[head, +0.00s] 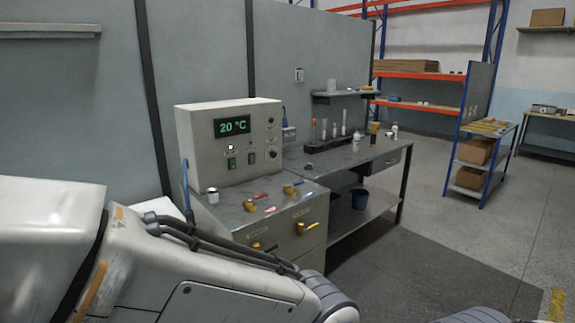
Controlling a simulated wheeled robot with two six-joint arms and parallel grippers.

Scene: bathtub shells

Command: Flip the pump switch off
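A grey control box (199,149) stands on a metal cabinet at the centre left. Its green display (235,126) reads 20 °C. Below the display are a small lit white indicator (230,147) and a green-tinted switch (231,163). A dark switch (251,158) sits to its right, and round knobs line the panel's right side. The labels are too small to read, so I cannot tell which is the pump switch. My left arm crosses the lower left foreground, in front of the cabinet. Neither gripper shows in this view.
A workbench (345,155) with bottles and a tube rack adjoins on the right. Open floor (440,215) lies to the right.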

